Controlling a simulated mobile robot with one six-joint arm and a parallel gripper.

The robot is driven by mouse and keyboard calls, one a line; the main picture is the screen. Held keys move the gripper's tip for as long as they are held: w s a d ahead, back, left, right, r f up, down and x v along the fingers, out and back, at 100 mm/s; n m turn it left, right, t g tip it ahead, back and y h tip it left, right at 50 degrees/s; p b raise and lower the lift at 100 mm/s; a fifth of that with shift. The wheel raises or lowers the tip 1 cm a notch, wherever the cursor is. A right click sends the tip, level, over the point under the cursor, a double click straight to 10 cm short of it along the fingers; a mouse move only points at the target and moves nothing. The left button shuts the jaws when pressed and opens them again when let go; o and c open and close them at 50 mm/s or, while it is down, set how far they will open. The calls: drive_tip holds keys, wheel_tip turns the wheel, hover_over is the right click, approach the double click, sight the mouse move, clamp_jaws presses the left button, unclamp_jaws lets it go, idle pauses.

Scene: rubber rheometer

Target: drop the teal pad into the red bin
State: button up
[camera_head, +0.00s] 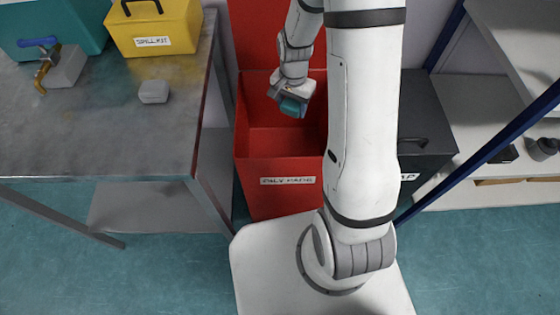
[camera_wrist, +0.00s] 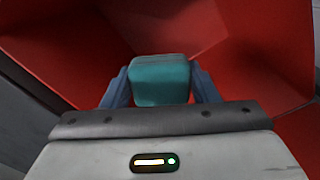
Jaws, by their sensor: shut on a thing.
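The teal pad (camera_wrist: 160,80) is held between the two fingers of my gripper (camera_wrist: 160,88) in the wrist view. In the head view the teal pad (camera_head: 292,107) shows below my gripper (camera_head: 291,100), over the opening of the red bin. The red bin (camera_head: 262,180) stands on the floor, open at the top, with a white label on its front. Its red inner walls (camera_wrist: 255,50) fill most of the wrist view around the pad. The pad is apart from the bin floor, as far as I can see. My arm hides the bin's right part.
A metal bench (camera_head: 110,115) on the left carries a yellow spill kit box (camera_head: 155,28), a teal case (camera_head: 60,25), a small grey block (camera_head: 153,92) and a clamp-like item (camera_head: 58,65). A dark bin (camera_head: 425,120) stands right of the red bin. Shelving with a blue post (camera_head: 480,155) is at right.

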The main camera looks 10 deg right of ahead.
drive_tip(key=shift+f, duration=0.4)
drive_tip(key=o, duration=1)
drive_tip(key=shift+o, duration=0.2)
drive_tip(key=shift+r, duration=0.15)
wheel_tip(320, 180, up, 8)
drive_tip(key=shift+f, duration=0.25)
drive_tip(key=shift+r+p, duration=0.1)
drive_tip(key=shift+p, duration=0.2)
